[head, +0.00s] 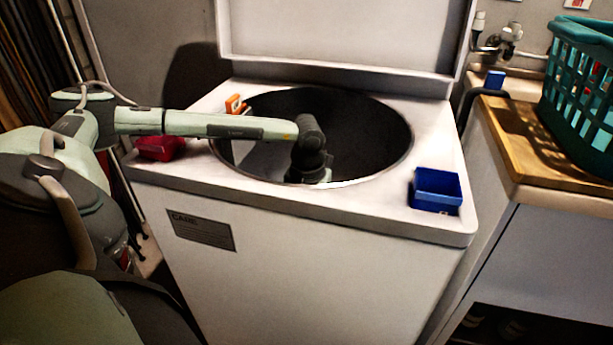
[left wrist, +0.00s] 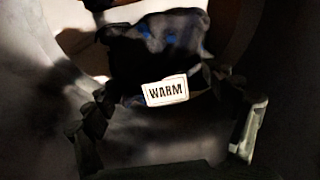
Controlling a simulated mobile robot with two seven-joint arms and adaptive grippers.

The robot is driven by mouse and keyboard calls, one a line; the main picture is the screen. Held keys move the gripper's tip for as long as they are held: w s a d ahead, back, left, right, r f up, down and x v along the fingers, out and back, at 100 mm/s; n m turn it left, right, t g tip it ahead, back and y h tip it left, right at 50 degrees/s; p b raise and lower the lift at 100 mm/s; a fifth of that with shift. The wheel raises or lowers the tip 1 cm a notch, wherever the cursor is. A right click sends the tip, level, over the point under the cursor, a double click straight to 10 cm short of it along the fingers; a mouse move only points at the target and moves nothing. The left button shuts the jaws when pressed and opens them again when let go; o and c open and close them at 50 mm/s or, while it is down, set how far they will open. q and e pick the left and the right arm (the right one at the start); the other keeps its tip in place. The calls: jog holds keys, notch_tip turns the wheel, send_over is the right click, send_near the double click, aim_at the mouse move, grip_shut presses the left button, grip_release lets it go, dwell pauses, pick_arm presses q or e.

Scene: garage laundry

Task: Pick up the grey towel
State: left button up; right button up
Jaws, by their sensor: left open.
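My left arm reaches over the top of the white washer (head: 310,255) and down into its open round drum (head: 375,130). In the left wrist view my left gripper (left wrist: 160,92) is open, with one finger on each side of a dark cloth bundle (left wrist: 150,45). The bundle has bluish patches, and a white tag (left wrist: 166,91) reading "WARM" shows at its near edge, between the fingers. The light is too dim to tell whether this bundle is the grey towel, or whether the fingers touch it. In the head view the drum rim hides the fingertips and the drum's bottom.
A red box (head: 160,148) and an orange item (head: 236,104) are on the washer's top at left. A blue box (head: 436,190) is at its right front. The lid (head: 340,35) stands raised behind. A teal basket (head: 585,90) sits on the wooden counter (head: 530,150) at right.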

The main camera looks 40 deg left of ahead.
pick_arm(q)
jog(key=shift+f, duration=0.1)
jog(key=shift+c, duration=0.2)
jog(key=c, duration=1.9)
